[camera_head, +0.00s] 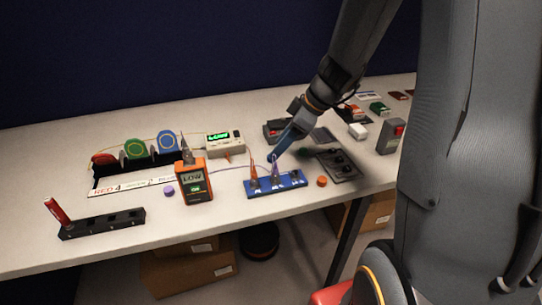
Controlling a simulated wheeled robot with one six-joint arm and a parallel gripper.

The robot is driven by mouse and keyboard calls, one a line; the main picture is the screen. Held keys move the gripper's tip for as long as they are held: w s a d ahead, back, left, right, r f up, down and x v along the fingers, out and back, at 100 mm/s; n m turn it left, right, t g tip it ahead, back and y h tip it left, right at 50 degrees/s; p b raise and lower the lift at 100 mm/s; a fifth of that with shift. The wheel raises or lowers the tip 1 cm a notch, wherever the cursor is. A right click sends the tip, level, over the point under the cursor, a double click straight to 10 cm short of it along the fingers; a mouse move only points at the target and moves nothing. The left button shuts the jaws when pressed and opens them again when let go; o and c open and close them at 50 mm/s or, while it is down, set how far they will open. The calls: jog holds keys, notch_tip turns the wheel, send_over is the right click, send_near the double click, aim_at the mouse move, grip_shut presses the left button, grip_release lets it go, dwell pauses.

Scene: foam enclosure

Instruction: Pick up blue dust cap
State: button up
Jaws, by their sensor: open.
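A small round violet-blue cap (168,190) lies on the table, left of an orange tester marked LOW. An orange cap (321,181) lies right of a blue rack (262,191). The rack holds an orange pointed piece (254,176) and a violet pointed piece (275,174). No plainly blue cap stands out. My gripper (274,157) points down and left, at the top of the violet piece in this view. It is open, and the gap between its fingers is hard to see. I cannot tell whether it touches the violet piece.
The orange tester (196,183) stands left of the rack. A black holder with a red pen (102,222) is at front left. Coloured reels (135,148) and a green-lit display box (224,144) are behind. A dark tray (338,163) is at right.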

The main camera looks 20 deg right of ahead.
jog(key=shift+x, duration=1.55)
grip_shut()
